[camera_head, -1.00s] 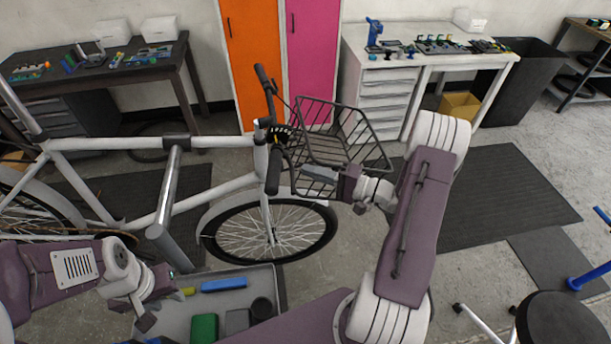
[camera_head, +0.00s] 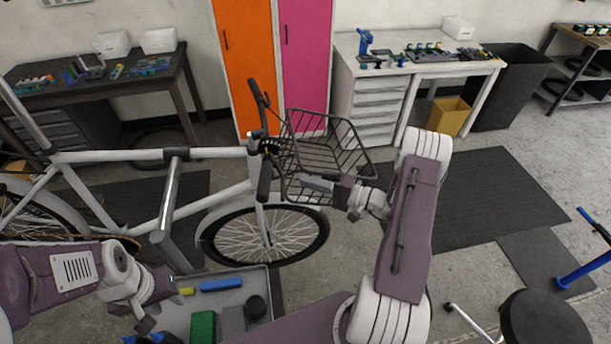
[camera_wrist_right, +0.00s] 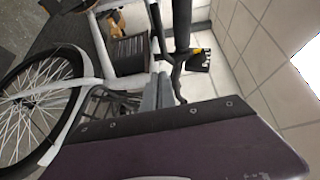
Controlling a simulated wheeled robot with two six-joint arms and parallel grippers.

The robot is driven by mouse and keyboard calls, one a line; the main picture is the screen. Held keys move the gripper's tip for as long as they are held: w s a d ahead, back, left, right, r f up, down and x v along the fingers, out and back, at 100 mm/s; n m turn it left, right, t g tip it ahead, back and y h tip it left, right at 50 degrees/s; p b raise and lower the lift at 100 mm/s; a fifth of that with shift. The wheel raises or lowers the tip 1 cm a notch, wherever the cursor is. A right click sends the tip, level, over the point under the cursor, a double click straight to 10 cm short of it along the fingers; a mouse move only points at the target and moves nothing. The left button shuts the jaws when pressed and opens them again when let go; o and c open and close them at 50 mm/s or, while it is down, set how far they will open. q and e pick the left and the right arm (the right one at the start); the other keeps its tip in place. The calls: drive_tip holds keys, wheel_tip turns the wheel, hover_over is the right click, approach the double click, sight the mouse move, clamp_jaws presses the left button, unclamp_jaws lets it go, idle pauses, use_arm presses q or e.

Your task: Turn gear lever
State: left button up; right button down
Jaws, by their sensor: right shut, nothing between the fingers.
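The gear lever appears to be the small dark part with a yellow mark (camera_head: 270,146) on the bike's handlebar, by the near grip (camera_head: 265,178). In the right wrist view a black part with yellow marks (camera_wrist_right: 198,58) shows beside the bar; it looks like the same part. My right gripper (camera_head: 304,183) is shut and empty, its grey fingers pointing left, right of the near grip and in front of the basket. Its fingers also show in the right wrist view (camera_wrist_right: 157,92). My left gripper (camera_head: 158,300) hangs over the tool tray at lower left; its jaws are unclear.
The wire basket (camera_head: 350,133) is close behind my right gripper. A grey tool tray (camera_head: 262,284) with several items sits below the front wheel (camera_head: 265,238). A repair stand clamp (camera_head: 172,205) holds the white frame.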

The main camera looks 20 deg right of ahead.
sight(282, 177)
drive_tip(key=p+x, duration=0.2)
drive_tip(key=x, duration=0.5)
drive_tip(key=shift+w+a+p, duration=0.25)
drive_tip(key=shift+w+p, duration=0.05)
drive_tip(key=shift+p, duration=0.05)
drive_tip(key=shift+f, duration=0.1)
drive_tip(key=a+f+b, duration=0.1)
drive_tip(key=b, duration=0.3)
drive_tip(key=shift+f+m+t+y, duration=0.1)
drive_tip(key=shift+m+t+y, duration=0.2)
drive_tip(key=shift+t, duration=0.1)
drive_tip(key=shift+b, duration=0.55)
drive_tip(key=shift+r, duration=0.2)
drive_tip(key=shift+a+r, duration=0.1)
drive_tip(key=shift+r, duration=0.05)
